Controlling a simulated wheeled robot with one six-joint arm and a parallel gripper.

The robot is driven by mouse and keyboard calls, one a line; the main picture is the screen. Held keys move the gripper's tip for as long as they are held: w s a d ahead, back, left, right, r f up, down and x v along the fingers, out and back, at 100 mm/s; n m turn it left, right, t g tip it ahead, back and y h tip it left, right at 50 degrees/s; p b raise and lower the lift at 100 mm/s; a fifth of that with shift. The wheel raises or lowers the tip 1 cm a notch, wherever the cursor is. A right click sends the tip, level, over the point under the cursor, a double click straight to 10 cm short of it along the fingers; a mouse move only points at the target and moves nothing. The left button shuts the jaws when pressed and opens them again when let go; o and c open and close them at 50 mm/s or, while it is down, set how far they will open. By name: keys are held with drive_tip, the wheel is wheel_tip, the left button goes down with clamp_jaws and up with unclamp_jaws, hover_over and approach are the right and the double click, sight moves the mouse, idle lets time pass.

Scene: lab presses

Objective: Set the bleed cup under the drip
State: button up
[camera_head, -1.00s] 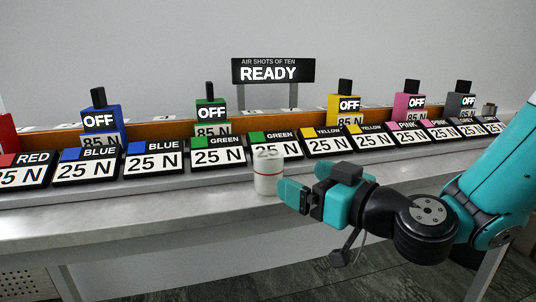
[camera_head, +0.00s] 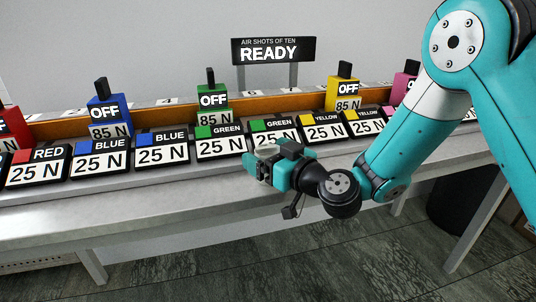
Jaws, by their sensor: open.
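My gripper (camera_head: 257,168) is open at the front edge of the grey bench, pointing left and away, just below the green and yellow 25 N plates. The white bleed cup with a red band is not clearly visible now; my gripper covers the area in front of the green plate where it stood. I cannot tell whether the cup is between the fingers. No drip can be made out. The sign (camera_head: 273,50) reads AIR SHOTS OF TEN, READY.
A row of 25 N plates lines the bench (camera_head: 120,208). Behind them stand blue (camera_head: 104,114), green (camera_head: 213,101) and yellow (camera_head: 346,92) presses marked OFF. A red press (camera_head: 8,124) shows at the left edge. The bench front left of my gripper is clear.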

drive_tip(key=c, duration=1.1)
